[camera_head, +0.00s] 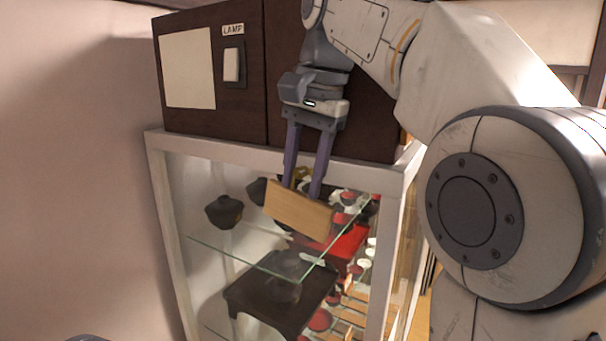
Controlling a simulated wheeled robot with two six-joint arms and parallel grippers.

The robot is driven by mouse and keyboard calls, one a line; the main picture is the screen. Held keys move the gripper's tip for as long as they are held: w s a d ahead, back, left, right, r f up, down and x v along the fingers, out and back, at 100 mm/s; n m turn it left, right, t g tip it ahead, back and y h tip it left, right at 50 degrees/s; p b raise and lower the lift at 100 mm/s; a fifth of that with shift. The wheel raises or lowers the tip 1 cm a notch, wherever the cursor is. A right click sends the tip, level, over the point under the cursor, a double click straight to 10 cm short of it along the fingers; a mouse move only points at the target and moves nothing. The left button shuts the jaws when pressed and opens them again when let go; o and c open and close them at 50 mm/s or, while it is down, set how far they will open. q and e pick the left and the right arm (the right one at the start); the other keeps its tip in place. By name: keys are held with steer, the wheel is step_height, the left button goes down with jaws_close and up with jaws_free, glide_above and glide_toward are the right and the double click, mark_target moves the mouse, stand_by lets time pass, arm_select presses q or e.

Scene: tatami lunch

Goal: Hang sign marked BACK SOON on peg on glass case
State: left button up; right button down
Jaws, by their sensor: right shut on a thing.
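My right gripper (302,190) reaches down from the top and is shut on a plain wooden board (298,211), likely the sign. The board hangs tilted, its right end lower, in front of the upper part of the glass case (232,152). No lettering shows on the face I see. I cannot tell how far the board is from the glass. I cannot make out a peg; the board and gripper may hide it. My left gripper is not in view.
A dark cabinet (190,120) with a LAMP label (233,30) and a white switch (232,65) is on top of the case. Inside the case are glass shelves, dark pots (224,211), a black low table (262,292) and red ware. A bare wall (70,180) is at left.

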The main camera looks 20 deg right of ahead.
steer(key=shift+c, duration=1.6)
jaws_free()
steer(key=shift+r, duration=0.1)
